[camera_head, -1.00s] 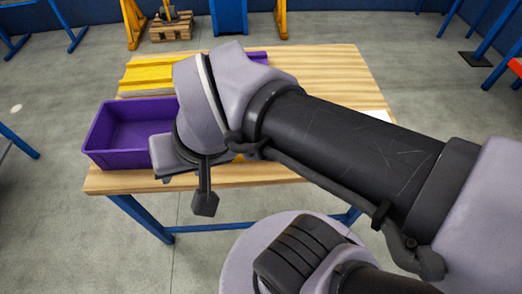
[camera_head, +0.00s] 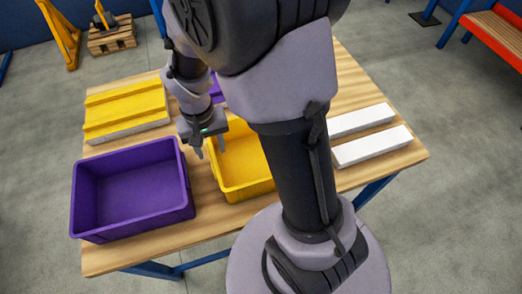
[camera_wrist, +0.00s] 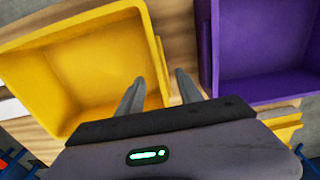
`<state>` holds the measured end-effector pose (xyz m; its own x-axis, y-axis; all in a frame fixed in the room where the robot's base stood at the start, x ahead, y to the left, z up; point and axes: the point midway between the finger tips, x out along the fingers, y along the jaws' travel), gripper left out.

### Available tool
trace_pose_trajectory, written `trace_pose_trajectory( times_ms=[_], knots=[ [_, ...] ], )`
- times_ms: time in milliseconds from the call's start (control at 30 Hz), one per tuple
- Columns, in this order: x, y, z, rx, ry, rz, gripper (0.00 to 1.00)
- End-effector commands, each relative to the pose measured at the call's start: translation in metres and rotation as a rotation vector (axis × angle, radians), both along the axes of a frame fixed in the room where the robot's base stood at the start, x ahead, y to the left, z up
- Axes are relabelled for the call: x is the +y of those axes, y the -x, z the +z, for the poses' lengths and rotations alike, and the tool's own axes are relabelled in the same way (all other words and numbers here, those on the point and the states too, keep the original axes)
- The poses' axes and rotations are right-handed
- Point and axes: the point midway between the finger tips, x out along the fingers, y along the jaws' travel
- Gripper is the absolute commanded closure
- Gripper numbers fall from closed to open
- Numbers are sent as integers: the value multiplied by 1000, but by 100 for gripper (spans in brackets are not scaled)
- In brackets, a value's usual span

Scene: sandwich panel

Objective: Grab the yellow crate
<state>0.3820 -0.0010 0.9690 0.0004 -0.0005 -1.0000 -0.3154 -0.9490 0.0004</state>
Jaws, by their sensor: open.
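The yellow crate (camera_head: 235,186) is an open, empty-looking box on the wooden table, partly hidden behind my arm in the head view. It also shows in the wrist view (camera_wrist: 75,65), at the upper left. My gripper (camera_head: 209,150) is open at the crate's left side, above its rim in the head view. In the wrist view the two fingers (camera_wrist: 158,90) lie on either side of the crate's near side wall, one over the crate's inside and one over the gap beside it. I cannot tell whether they touch the wall.
A purple crate (camera_head: 133,191) stands just left of the yellow one, with a narrow gap of table (camera_head: 203,215) between them. A yellow-topped panel (camera_head: 125,108) lies behind it. Another purple thing (camera_head: 217,88) is partly hidden behind my gripper. White blocks (camera_head: 372,147) lie at the right.

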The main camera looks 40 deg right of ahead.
Motion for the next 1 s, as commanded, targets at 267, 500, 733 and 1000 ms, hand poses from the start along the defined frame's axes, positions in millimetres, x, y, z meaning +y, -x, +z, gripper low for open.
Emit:
trace_pose_trajectory(
  times_ms=[267,500,733,1000],
  knots=[
    [2,0,-47,2,-1,0,57],
    [2,-1,-52,-1,0,0,57],
    [2,-1,-51,-1,0,0,100],
    [2,-1,-51,-1,-1,0,100]
  ],
)
